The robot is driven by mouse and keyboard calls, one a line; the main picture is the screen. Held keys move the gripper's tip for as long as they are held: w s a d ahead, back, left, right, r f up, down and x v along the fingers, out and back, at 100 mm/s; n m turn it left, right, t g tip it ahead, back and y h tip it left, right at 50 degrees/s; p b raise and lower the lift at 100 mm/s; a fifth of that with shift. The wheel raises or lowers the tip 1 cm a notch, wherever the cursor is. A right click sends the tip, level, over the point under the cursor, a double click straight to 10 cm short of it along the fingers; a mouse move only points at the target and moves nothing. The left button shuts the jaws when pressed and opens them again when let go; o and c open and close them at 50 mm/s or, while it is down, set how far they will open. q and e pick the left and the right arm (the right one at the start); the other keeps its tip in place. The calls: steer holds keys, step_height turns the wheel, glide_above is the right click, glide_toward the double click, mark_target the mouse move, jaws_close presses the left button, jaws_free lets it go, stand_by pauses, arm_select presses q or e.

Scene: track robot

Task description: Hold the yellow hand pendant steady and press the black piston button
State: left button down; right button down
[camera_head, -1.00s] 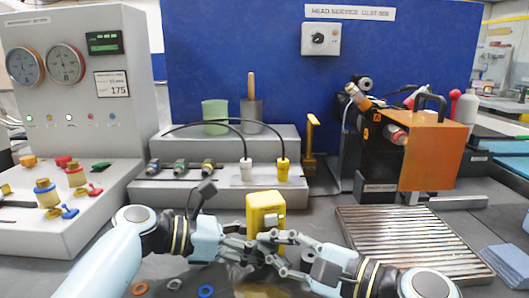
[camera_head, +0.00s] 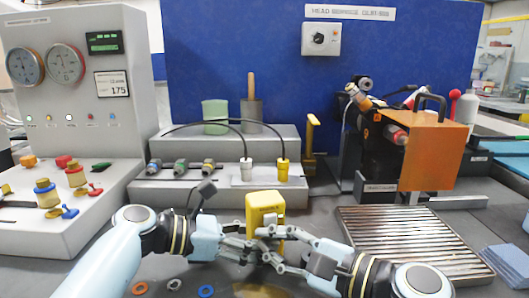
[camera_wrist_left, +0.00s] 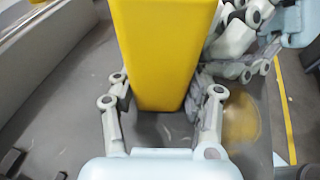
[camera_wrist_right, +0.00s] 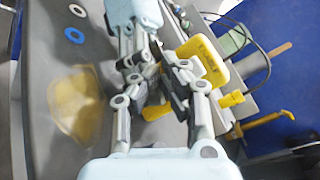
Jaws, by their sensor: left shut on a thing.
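The yellow hand pendant (camera_head: 263,206) stands upright above the bench in the middle of the head view. It fills the top of the left wrist view (camera_wrist_left: 165,50), and its labelled side shows in the right wrist view (camera_wrist_right: 208,58). My left gripper (camera_head: 243,246) is shut on the pendant's lower part, with a finger on either side (camera_wrist_left: 160,95). My right gripper (camera_head: 263,246) is close in front of the pendant's lower part, its fingers apart (camera_wrist_right: 156,88). I cannot make out the black piston button; the fingers cover that area.
Behind the pendant is a grey stepped stand (camera_head: 140,195) with cable plugs. A gauge panel (camera_head: 100,150) stands left. An orange-black machine (camera_head: 432,155) and a ribbed metal plate (camera_head: 410,240) are right. Coloured rings, including a blue one (camera_head: 206,291), lie on the front bench.

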arm_select(q)
steer(key=shift+s+d, duration=0.15)
steer(key=shift+s, duration=0.05)
arm_select(e)
steer(key=shift+d, duration=0.1)
arm_select(q)
steer(key=shift+w, duration=0.1)
arm_select(e)
steer(key=shift+s+d, duration=0.15)
steer(key=shift+s, duration=0.35)
steer(key=shift+s+d, duration=0.15)
steer(key=shift+s, duration=0.35)
steer(key=shift+s+d, duration=0.3)
steer(key=shift+s, duration=0.65)
steer(key=shift+s+d, duration=0.25)
steer(key=shift+s, duration=0.7)
steer(key=shift+s+d, duration=0.3)
steer(key=shift+s, duration=0.65)
arm_select(q)
steer(key=c, duration=0.5)
jaws_free()
steer(key=shift+c, duration=0.2)
